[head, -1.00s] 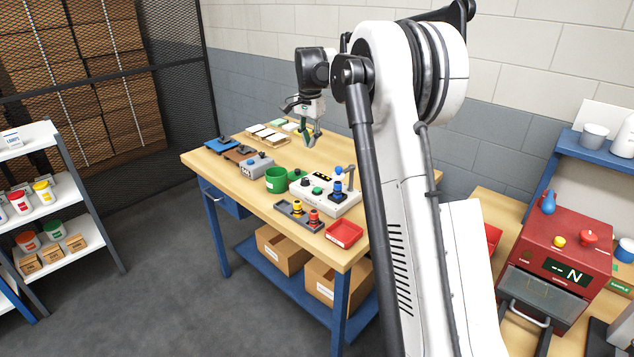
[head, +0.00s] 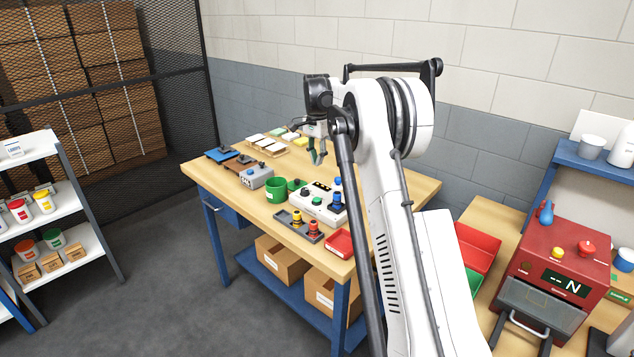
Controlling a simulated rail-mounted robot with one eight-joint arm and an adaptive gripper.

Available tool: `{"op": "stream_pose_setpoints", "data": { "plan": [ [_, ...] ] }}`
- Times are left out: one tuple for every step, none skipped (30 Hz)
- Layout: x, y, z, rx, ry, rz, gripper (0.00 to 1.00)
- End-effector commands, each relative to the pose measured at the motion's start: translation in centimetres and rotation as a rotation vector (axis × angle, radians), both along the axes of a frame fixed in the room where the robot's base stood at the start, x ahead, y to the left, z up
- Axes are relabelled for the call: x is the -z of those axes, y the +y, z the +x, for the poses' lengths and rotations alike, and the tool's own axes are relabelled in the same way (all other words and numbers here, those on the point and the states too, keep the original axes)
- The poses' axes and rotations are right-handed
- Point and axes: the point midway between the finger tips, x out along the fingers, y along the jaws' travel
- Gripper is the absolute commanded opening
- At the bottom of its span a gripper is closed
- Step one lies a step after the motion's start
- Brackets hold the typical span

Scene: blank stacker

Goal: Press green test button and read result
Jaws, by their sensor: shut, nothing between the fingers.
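A white test box (head: 310,208) stands on the wooden table, with a round green button (head: 316,201) on its top. A small dark display (head: 321,186) with lit marks sits at its back; the marks are too small to read. A blue-topped connector (head: 337,199) stands at the box's right end. My gripper (head: 317,159) is shut and empty, pointing down above the table behind the box. It is apart from the green button. My arm covers part of the table's right side.
A green cup (head: 276,190) and a grey device (head: 256,177) stand left of the box. A dark tray (head: 284,217) with yellow and red connectors and a red tray (head: 338,243) lie in front. A red machine (head: 559,239) at right shows "N".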

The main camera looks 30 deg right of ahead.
Motion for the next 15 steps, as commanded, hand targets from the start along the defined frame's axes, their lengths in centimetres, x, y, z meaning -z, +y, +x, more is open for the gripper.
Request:
{"op": "stream_pose_setpoints", "data": {
  "plan": [
    [0.4, 0.0, 0.0, 0.000, 0.000, 0.000, 0.00],
    [0.8, 0.0, 0.0, 0.000, 0.000, 0.000, 0.00],
    [1.3, 0.0, 0.0, 0.000, 0.000, 0.000, 0.00],
    [1.7, 0.0, 0.0, 0.000, 0.000, 0.000, 0.00],
    [2.2, 0.0, 0.0, 0.000, 0.000, 0.000, 0.00],
    [2.9, 0.0, 0.0, 0.000, 0.000, 0.000, 0.00],
    [3.5, 0.0, 0.0, 0.000, 0.000, 0.000, 0.00],
    [4.1, 0.0, 0.0, 0.000, 0.000, 0.000, 0.00],
    [4.8, 0.0, 0.0, 0.000, 0.000, 0.000, 0.00],
    [5.4, 0.0, 0.0, 0.000, 0.000, 0.000, 0.00],
    [5.9, 0.0, 0.0, 0.000, 0.000, 0.000, 0.00],
    [6.7, 0.0, 0.0, 0.000, 0.000, 0.000, 0.00],
    [7.2, 0.0, 0.0, 0.000, 0.000, 0.000, 0.00],
    [7.8, 0.0, 0.0, 0.000, 0.000, 0.000, 0.00],
    [8.5, 0.0, 0.0, 0.000, 0.000, 0.000, 0.00]
  ]
}}
